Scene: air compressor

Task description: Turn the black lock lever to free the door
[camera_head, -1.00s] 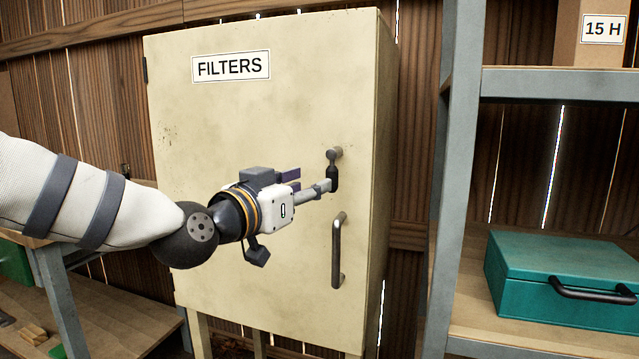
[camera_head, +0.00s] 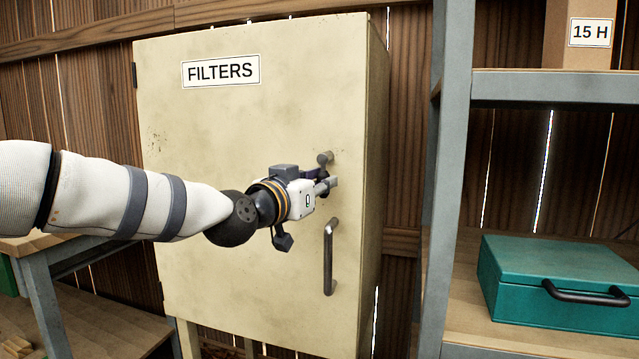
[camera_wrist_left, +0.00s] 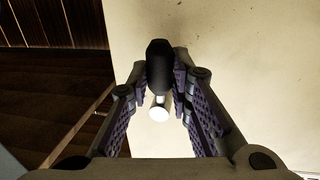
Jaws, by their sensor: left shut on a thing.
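The black lock lever (camera_head: 323,172) sits on the front of the cream FILTERS cabinet (camera_head: 235,130), below its round grey pivot (camera_head: 325,157) and above the door handle. My left gripper (camera_head: 331,184) is at the lever and hides most of it in the head view. In the left wrist view the lever's dark grip (camera_wrist_left: 158,65) stands between my two fingers, which are shut on it. A bright round end (camera_wrist_left: 158,113) shows below the grip there. The door is closed against the cabinet. My right gripper is not in view.
A dark vertical door handle (camera_head: 330,258) is just below my left gripper. A grey shelf unit (camera_head: 452,150) stands to the right, with a teal case (camera_head: 555,280) and a box labelled 15 H (camera_head: 588,35). A workbench (camera_head: 50,270) is at the lower left.

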